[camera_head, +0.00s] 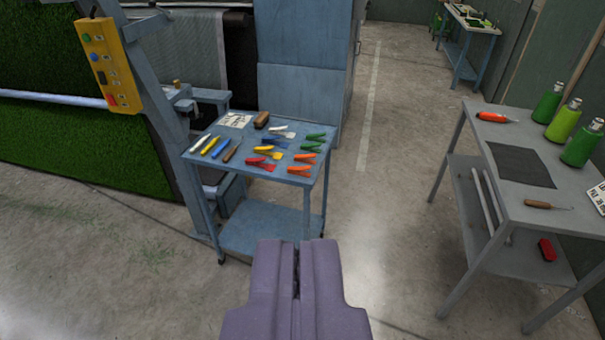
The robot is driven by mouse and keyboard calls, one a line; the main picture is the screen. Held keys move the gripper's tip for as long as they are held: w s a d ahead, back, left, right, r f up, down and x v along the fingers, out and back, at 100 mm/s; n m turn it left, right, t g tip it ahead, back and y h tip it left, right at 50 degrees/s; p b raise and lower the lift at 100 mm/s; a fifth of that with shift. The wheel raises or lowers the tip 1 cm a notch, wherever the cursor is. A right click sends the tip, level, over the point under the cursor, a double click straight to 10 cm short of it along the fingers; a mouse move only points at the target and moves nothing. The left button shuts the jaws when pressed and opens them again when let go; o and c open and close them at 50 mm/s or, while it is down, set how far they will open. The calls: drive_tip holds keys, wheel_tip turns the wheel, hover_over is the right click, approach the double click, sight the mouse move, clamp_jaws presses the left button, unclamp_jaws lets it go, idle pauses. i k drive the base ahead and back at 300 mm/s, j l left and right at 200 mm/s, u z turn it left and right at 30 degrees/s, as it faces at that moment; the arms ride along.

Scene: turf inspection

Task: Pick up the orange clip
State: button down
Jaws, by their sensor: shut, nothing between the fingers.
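Two orange clips lie near the right edge of the blue cart's top, one (304,157) behind the other (300,170). Two green clips (312,148) lie just behind them. Red (261,164), yellow (269,153), blue (275,143) and white (282,133) clips lie to their left. My purple gripper (292,243) is at the bottom centre, in front of the blue cart (235,178) in the picture. It is shut and empty, apart from the clips.
Pens and a brown-handled tool (232,151) lie on the cart's left side. A grey table (520,205) with green bottles (580,145) and an orange-handled tool (495,117) stands right. A yellow control box (105,65) and frame stand left. Floor between cart and table is clear.

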sight(293, 170)
drive_tip(key=i+l+u, duration=0.15)
drive_tip(key=i+l, duration=0.15)
drive_tip(key=i, duration=0.45)
drive_tip(key=i+l+u, duration=0.2)
drive_tip(key=i+l, duration=0.15)
drive_tip(key=i, duration=0.4)
drive_tip(key=i+l+u, duration=0.15)
drive_tip(key=i+l, duration=0.35)
drive_tip(key=i, duration=0.2)
drive_tip(key=i+l+u, duration=0.2)
drive_tip(key=i+l, duration=0.35)
drive_tip(key=i, duration=0.15)
